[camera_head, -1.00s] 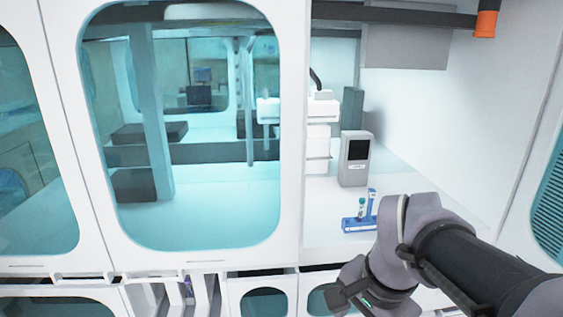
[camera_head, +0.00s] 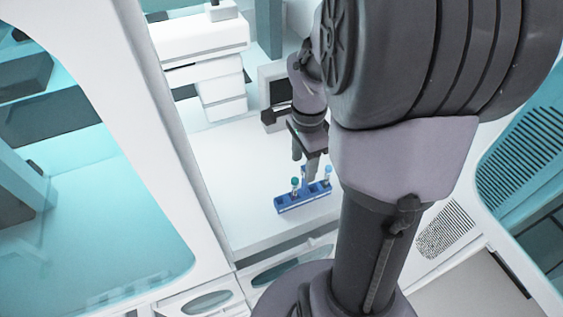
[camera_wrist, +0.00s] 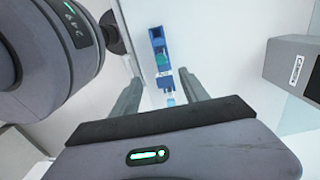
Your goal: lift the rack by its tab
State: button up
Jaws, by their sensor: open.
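The blue rack (camera_head: 300,200) sits on the white counter and holds a green-capped tube (camera_head: 294,184) near its left end and a light-blue-capped tube (camera_head: 327,172) at its right end. Its upright tab (camera_head: 304,174) stands between the tubes, partly hidden by my gripper. My gripper (camera_head: 305,162) points down above the middle of the rack, open and empty. In the wrist view the rack (camera_wrist: 156,38) lies beyond and between the two spread fingers (camera_wrist: 159,78). I cannot tell whether a finger touches the tab.
A grey device (camera_wrist: 293,67) with a label stands to the right in the wrist view. White equipment (camera_head: 205,60) stands at the back left of the counter (camera_head: 235,165). A window frame (camera_head: 165,130) borders the counter on the left. Counter left of the rack is clear.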

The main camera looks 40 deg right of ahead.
jog(key=f, duration=0.2)
send_over(303, 192)
jog(key=f, duration=0.5)
jog(key=shift+w+d+f, duration=0.25)
jog(key=shift+f, duration=0.1)
jog(key=shift+s+a, duration=0.1)
jog(key=shift+r, duration=0.1)
jog(key=shift+c, duration=1.3)
grip_shut()
